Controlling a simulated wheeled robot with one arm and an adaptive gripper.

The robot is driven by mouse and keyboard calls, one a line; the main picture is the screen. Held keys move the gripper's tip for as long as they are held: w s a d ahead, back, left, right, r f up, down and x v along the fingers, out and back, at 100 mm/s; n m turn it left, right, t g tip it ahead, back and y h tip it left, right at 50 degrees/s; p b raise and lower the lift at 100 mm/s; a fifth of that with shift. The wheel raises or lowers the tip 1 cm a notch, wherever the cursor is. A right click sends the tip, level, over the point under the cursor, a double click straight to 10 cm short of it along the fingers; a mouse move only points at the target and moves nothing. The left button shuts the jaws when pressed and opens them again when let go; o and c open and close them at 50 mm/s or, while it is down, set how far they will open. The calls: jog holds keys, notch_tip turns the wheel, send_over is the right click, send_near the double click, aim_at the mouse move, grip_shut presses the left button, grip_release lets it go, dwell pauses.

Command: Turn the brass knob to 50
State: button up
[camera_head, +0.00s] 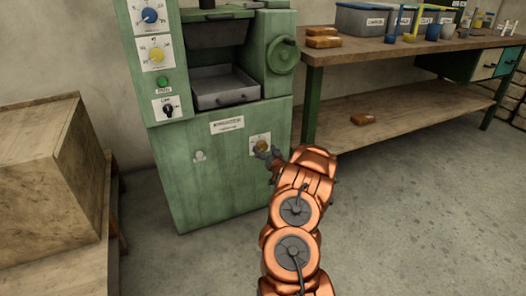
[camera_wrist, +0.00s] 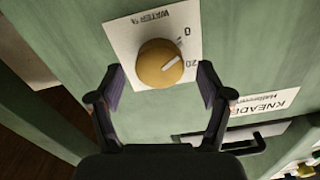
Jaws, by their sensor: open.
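The brass knob (camera_wrist: 158,66) sits on a white plate (camera_wrist: 122,34) marked "WATER %" on the green machine's front. Its white pointer line aims between the 0 and the 20, nearer the 20; other marks are hidden or unreadable. In the head view the knob (camera_head: 262,145) is small, low on the machine, partly behind my gripper (camera_head: 267,155). In the wrist view my gripper (camera_wrist: 161,86) is open, with one finger on each side of the knob's lower part. Gaps show between the fingers and the knob.
The green machine (camera_head: 215,185) has a blue knob (camera_head: 149,15), a yellow knob (camera_head: 156,54), a green button, a black switch and a handwheel (camera_head: 283,55). A wooden crate (camera_head: 35,185) stands left. A workbench (camera_head: 400,48) stands right. Floor at right is clear.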

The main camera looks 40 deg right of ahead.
jog(key=shift+x, duration=0.95)
jog(key=shift+r, duration=0.1)
jog(key=c, duration=1.2)
